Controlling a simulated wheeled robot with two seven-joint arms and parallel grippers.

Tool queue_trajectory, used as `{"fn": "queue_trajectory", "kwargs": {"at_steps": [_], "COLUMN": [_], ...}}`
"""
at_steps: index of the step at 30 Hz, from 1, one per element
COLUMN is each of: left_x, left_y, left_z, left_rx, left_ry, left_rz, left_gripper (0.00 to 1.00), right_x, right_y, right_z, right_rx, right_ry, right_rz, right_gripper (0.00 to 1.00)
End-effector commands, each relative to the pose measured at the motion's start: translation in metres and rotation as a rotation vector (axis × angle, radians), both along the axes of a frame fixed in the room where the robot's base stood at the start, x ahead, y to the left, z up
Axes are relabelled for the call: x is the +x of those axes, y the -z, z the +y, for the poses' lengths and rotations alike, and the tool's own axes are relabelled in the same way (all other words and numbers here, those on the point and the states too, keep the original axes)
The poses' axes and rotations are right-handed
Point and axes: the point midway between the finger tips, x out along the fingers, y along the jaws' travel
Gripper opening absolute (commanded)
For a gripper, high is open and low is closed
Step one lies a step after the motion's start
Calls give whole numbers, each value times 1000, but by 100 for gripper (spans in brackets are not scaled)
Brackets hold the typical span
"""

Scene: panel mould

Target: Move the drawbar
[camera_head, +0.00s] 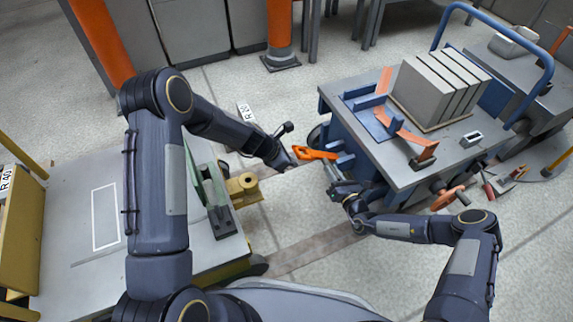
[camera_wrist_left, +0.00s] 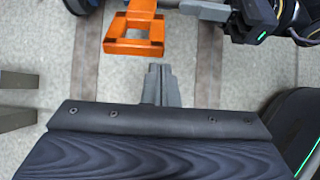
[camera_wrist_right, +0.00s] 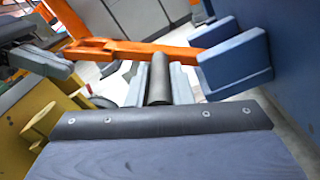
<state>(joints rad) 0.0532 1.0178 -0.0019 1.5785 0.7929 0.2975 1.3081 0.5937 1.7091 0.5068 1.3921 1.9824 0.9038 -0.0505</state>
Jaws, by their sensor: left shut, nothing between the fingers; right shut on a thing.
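The orange drawbar (camera_head: 314,153) sticks out from the blue cart (camera_head: 352,140) toward the left. Its square looped end shows in the left wrist view (camera_wrist_left: 135,42). The bar also crosses the right wrist view (camera_wrist_right: 115,47) up to a blue bracket (camera_wrist_right: 235,62). My left gripper (camera_head: 291,161) is shut and empty, close to the looped end and apart from it in its wrist view. My right gripper (camera_head: 334,178) is shut on a dark round bar (camera_wrist_right: 158,80) just below the drawbar. Whether this bar is part of the drawbar cannot be told.
A yellow hitch (camera_head: 243,187) projects from the grey platform (camera_head: 85,225) on the left. Grey panels (camera_head: 425,92) stand on the cart's top. Tools lie on the floor at the right.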

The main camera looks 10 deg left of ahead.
Motion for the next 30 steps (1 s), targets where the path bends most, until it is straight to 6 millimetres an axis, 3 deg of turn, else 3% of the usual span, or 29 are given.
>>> {"fn": "queue_trajectory", "kwargs": {"at_steps": [9, 15, 22, 23, 24, 27, 30], "left_x": [0, 7, 7, 7, 7, 7, 7], "left_y": [-1, -18, -19, -19, -19, -19, -18], "left_z": [0, -10, -11, -11, -11, -11, -11], "left_rx": [0, 1, -2, -2, -2, -2, -1], "left_ry": [-1, 2, 0, 0, 1, 1, 1], "left_rz": [-1, -2, 0, 0, 0, 0, 0], "left_gripper": [0, 0, 0, 0, 0, 0, 0], "right_x": [3, 3, 1, 1, 1, 1, 1], "right_y": [-2, -1, 1, 1, 1, 1, 1], "right_z": [-4, -4, -3, -3, -2, -2, -1], "right_rx": [-1, -2, -4, -4, -4, -3, -2], "right_ry": [9, 8, 5, 5, 4, 3, 2], "right_rz": [-7, -6, 0, 0, 1, 1, 1], "right_gripper": [0, 0, 0, 21, 26, 40, 41]}}
